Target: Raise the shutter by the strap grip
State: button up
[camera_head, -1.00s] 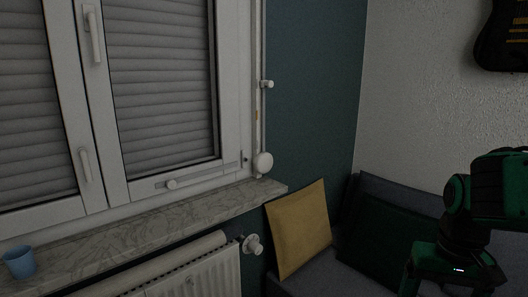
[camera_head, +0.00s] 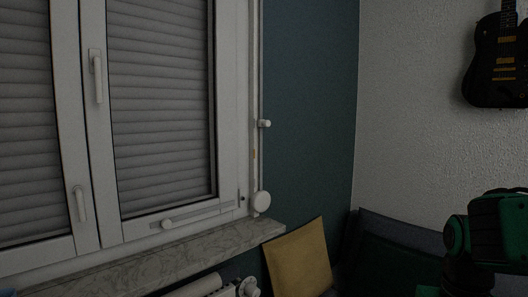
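The shutter (camera_head: 160,110) is down behind both window panes, its grey slats covering the visible glass. The strap (camera_head: 261,70) runs vertically along the right side of the window frame. A small white strap grip (camera_head: 265,123) sticks out from it at about mid-height. A round white strap winder (camera_head: 261,201) sits at its lower end, just above the sill. My arm shows at the lower right, well to the right of the strap and apart from it. My gripper's fingers are not visible in this view.
A marble sill (camera_head: 190,250) juts out below the window, with a radiator valve (camera_head: 247,287) under it. A yellow cushion (camera_head: 297,262) leans on a dark sofa (camera_head: 400,233) between the strap and my arm. A guitar (camera_head: 500,65) hangs on the right wall.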

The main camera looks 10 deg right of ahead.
aim_at(261, 123)
jog(key=k, duration=0.65)
jog(key=u, duration=0.4)
jog(key=i, duration=1.5)
jog(key=z, duration=0.65)
